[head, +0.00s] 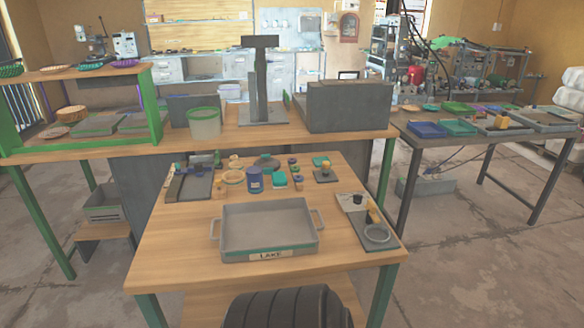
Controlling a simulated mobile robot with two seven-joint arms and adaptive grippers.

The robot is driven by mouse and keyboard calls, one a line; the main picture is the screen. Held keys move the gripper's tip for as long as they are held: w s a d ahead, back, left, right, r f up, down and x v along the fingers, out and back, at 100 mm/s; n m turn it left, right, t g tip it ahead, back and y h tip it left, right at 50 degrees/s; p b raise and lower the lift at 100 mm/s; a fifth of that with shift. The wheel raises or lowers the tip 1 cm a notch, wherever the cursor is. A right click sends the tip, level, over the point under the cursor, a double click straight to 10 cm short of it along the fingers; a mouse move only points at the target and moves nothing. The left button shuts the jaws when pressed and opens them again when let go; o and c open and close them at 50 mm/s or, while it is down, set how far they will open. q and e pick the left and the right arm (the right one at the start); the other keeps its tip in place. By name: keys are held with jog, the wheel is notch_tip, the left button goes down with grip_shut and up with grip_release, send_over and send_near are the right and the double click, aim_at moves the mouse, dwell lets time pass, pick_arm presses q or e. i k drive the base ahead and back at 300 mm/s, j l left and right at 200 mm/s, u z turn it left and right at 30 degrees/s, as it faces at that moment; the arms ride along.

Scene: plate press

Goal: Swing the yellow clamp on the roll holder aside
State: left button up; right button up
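A grey board (352,222) lies at the right side of the near wooden table and looks like the roll holder. It carries a black round part (357,199), a small upright yellow piece (374,214) that looks like the clamp, and a pale ring (377,234) at its near end. The yellow piece stands between the black part and the ring; whether it is closed over anything is too small to tell. A second, smaller yellow part (326,168) sits on a dark square plate farther back. Neither of my grippers is in view.
A grey tray (268,246) labelled LAKE fills the near table's middle, close to the board's left. Behind it stand a blue can (254,180), a teal block and several small items. The table's (170,262) front left is bare. A dark box (348,106) stands on the bench behind.

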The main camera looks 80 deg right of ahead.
aim_at(370, 208)
jog(key=z, duration=3.3)
jog(key=i+j+z, duration=0.1)
jog(key=i, duration=0.05)
